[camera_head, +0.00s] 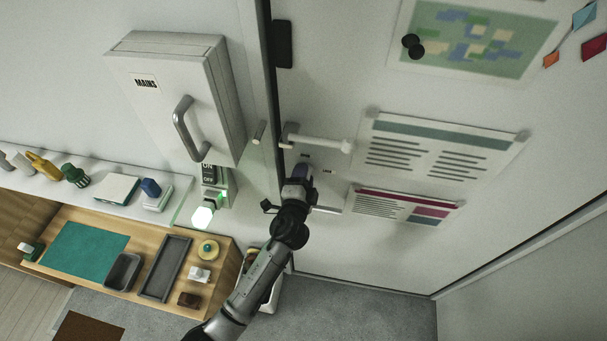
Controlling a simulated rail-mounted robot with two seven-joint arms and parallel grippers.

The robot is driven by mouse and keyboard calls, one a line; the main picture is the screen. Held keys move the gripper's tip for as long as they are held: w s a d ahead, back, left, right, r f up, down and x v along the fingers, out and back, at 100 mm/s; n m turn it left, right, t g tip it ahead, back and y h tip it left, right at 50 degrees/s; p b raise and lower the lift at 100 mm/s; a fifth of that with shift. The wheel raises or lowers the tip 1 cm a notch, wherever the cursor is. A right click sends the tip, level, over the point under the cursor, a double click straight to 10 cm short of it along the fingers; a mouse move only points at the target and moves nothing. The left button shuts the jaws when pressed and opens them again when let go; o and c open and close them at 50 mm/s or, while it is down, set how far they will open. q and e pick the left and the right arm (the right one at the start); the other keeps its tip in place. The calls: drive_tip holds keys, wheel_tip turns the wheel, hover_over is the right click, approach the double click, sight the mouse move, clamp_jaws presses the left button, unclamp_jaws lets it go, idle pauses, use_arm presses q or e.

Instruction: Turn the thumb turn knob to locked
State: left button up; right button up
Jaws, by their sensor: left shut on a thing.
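The thumb turn is on the white door (400,90), below the lever handle (320,142). My left gripper (302,178) is at that spot, just under the handle, and covers the knob. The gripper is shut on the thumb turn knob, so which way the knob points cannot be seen. Two small dark labels sit on the door close to the gripper, too small to read. My right gripper is not in view.
A grey MAINS box (180,90) with a handle hangs left of the door frame, above an ON/OFF switch (209,174) and a green-white light. Posters (440,147) are on the door. A wooden counter (225,255) with trays and small items stands lower left.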

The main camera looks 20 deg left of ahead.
use_arm(q)
drive_tip(key=shift+m, duration=0.4)
drive_tip(key=o, duration=0.9)
drive_tip(key=shift+o, duration=0.2)
drive_tip(key=shift+s, duration=0.1)
drive_tip(key=s+d+b, duration=0.2)
drive_tip(key=s, duration=1.1)
drive_tip(key=shift+s, duration=0.25)
drive_tip(key=shift+d, duration=0.1)
